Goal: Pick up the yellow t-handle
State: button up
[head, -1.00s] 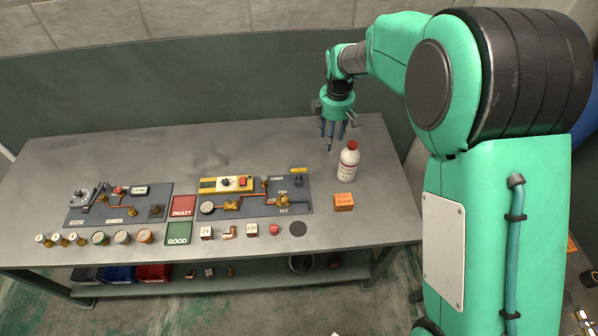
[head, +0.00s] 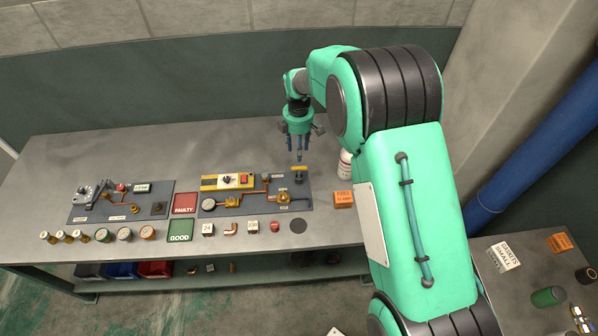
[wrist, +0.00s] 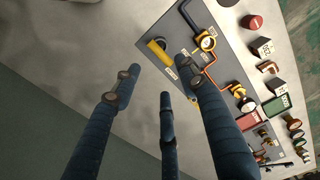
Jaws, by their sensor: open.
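The yellow t-handle (head: 299,168) stands at the back right corner of the right grey panel (head: 240,207). In the wrist view, the yellow t-handle (wrist: 157,50) shows beyond the fingertips, at the panel's corner. My gripper (head: 298,153) points down just above and behind the t-handle in the head view. Its three dark blue fingers are spread open and empty in the wrist view (wrist: 160,78). No finger visibly touches the handle; the exact height gap cannot be told.
A white bottle (head: 344,163) stands right of my gripper, partly hidden by my arm. An orange box (head: 343,199) sits in front of it. A yellow switch box (head: 227,182) is left of the handle. The bench's back left (head: 100,155) is clear.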

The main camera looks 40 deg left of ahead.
aim_at(299, 170)
jog(key=shift+f+p, duration=0.35)
jog(key=shift+f, duration=3.85)
jog(key=shift+w+f+p, duration=0.15)
jog(key=shift+f+p, duration=0.3)
jog(key=shift+f, duration=2.15)
grip_shut()
